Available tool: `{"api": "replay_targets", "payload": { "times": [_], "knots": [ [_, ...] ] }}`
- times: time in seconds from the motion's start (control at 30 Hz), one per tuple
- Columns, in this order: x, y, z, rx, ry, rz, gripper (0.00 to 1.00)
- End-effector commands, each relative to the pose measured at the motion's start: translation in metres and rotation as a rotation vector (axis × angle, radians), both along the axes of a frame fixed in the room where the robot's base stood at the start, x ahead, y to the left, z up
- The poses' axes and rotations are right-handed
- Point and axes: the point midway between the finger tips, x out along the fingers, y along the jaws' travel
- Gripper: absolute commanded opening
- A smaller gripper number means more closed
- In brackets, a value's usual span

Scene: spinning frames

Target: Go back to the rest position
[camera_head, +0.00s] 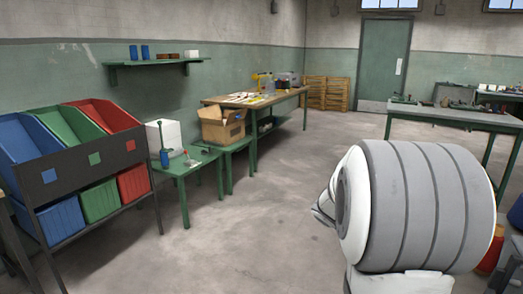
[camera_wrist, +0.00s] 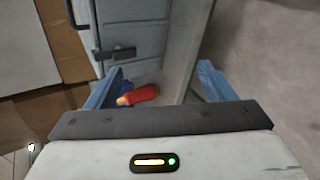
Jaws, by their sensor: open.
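My gripper (camera_wrist: 162,84) shows in the wrist view with its two blue fingers spread apart. Nothing is held between them. Beyond the left finger, a red bottle-like thing with an orange tip (camera_wrist: 140,95) lies on its side, with a bit of something blue near it. In the head view a large grey and white part of my arm fills the lower right. The gripper cannot be made out there.
The wrist view shows a grey case with a dark latch (camera_wrist: 125,50) and brown cardboard (camera_wrist: 62,45). In the head view, colored bins (camera_head: 85,135), a green table (camera_head: 185,165), a cardboard box (camera_head: 222,128) and a workbench (camera_head: 480,118) surround clear floor (camera_head: 270,200).

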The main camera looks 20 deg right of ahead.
Motion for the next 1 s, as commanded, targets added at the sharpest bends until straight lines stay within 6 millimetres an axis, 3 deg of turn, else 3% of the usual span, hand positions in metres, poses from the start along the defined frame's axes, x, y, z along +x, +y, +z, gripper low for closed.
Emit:
{"api": "replay_targets", "payload": {
  "times": [0.03,0.3,0.4,0.5,0.63,0.87,1.0],
  "knots": [
    [0.004,0.033,0.028,0.091,-0.062,0.055,0.76],
    [0.01,0.198,0.076,0.573,-0.373,0.368,0.76],
    [0.008,0.247,0.093,0.705,-0.474,0.471,0.76],
    [0.005,0.28,0.106,0.795,-0.549,0.545,0.76],
    [0.003,0.301,0.113,0.856,-0.602,0.593,0.76],
    [0.002,0.305,0.112,0.869,-0.613,0.601,0.76],
    [0.002,0.305,0.112,0.868,-0.612,0.6,0.64]
  ]
}}
